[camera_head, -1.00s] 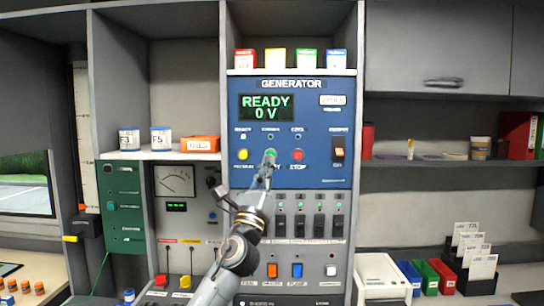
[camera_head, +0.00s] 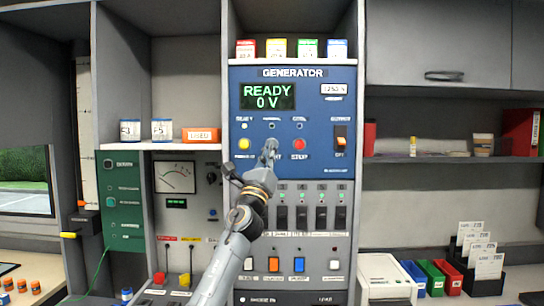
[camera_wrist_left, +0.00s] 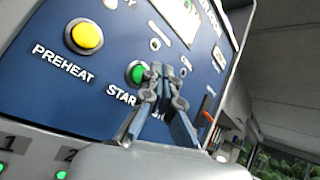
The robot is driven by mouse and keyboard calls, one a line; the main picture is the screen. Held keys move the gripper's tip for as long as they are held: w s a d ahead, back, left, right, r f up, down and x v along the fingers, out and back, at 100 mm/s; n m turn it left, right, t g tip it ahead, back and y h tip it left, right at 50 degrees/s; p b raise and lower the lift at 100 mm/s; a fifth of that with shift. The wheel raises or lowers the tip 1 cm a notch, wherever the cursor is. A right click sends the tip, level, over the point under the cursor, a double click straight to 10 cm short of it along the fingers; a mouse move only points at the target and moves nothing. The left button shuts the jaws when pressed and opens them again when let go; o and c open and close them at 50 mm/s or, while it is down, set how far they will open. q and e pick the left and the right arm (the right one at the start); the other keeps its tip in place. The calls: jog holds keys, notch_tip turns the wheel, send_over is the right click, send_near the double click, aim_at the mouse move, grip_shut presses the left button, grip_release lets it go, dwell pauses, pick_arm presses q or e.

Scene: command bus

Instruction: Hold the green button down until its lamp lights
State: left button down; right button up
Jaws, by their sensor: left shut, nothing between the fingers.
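The blue generator panel (camera_head: 325,115) carries a yellow button (camera_head: 244,144), a green button and a red button (camera_head: 299,145) in one row. In the left wrist view the green button (camera_wrist_left: 137,73), marked START, shows its left part. My left gripper (camera_head: 270,146) is shut and empty, its fingertips in front of the green button and hiding nearly all of it in the head view. In the left wrist view the fingertips (camera_wrist_left: 163,73) overlap the button's right edge; I cannot tell whether they touch. The small lamp (camera_head: 272,126) above the green button looks dark. My right gripper is out of view.
The display (camera_head: 267,96) reads READY 0 V. An orange switch (camera_head: 340,140) is at the panel's right. Black breaker switches (camera_head: 301,217) sit below, behind my left arm. A shelf with jars and an orange box (camera_head: 201,135) is on the left.

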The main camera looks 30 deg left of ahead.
pick_arm(q)
jog(key=shift+w+a, duration=0.2)
jog(key=shift+w, duration=0.1)
dwell(0.9)
jog(key=shift+w+a+b, duration=0.25)
jog(key=shift+w+b, duration=0.15)
jog(key=shift+b, duration=0.35)
jog(key=shift+w+a+b, duration=0.25)
jog(key=shift+w+b, duration=0.05)
jog(key=shift+b, duration=0.45)
dwell(0.7)
dwell(0.9)
